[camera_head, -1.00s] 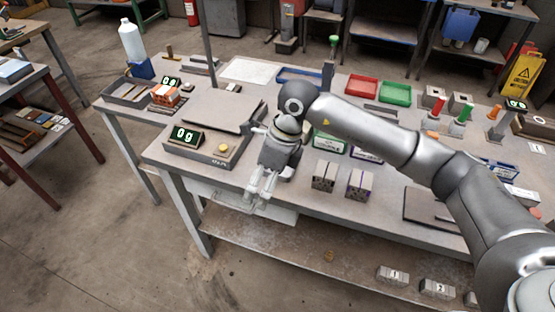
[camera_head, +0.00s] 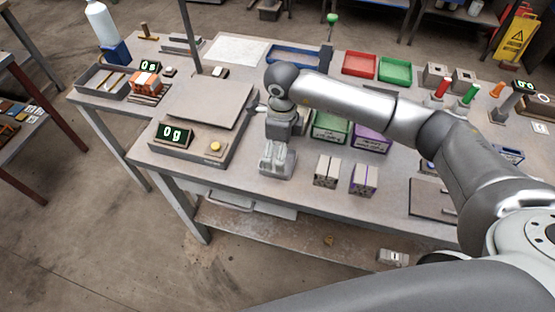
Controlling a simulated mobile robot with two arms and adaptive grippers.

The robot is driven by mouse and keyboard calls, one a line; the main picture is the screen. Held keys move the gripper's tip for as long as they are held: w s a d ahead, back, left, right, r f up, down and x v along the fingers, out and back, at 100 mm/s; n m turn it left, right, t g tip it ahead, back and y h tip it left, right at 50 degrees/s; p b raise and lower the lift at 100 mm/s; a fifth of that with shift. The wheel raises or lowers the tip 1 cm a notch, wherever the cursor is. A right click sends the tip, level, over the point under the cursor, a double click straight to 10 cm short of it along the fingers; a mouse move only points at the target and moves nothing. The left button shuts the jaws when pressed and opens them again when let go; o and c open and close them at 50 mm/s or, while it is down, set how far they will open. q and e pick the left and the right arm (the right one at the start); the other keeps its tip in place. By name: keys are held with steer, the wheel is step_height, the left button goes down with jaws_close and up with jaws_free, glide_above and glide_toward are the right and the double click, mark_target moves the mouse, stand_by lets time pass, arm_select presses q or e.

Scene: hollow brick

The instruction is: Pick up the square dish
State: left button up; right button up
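No single item is clearly the square dish. Two shallow squarish trays, one red (camera_head: 359,65) and one green (camera_head: 395,70), lie side by side at the back of the bench, and I cannot tell if either is the dish. My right gripper (camera_head: 276,164) is low over the front middle of the bench, right of the scale, with its fingers toward the bench edge. It is apart from both trays. Its fingers are too small and overlapped to show whether they are open. My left gripper is out of view.
A scale (camera_head: 210,104) reading 0g stands left of my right gripper. Two grey blocks (camera_head: 326,170) (camera_head: 364,180) stand to its right. Green (camera_head: 331,128) and purple (camera_head: 371,138) bins sit behind the blocks. A blue tray (camera_head: 295,57) lies at the back.

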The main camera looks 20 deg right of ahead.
steer(key=f, duration=0.2)
steer(key=f+p, duration=0.1)
steer(key=shift+s+a+f, duration=0.2)
steer(key=shift+s, duration=0.05)
steer(key=shift+f, duration=0.2)
steer(key=shift+w+f, duration=0.1)
steer(key=c, duration=1)
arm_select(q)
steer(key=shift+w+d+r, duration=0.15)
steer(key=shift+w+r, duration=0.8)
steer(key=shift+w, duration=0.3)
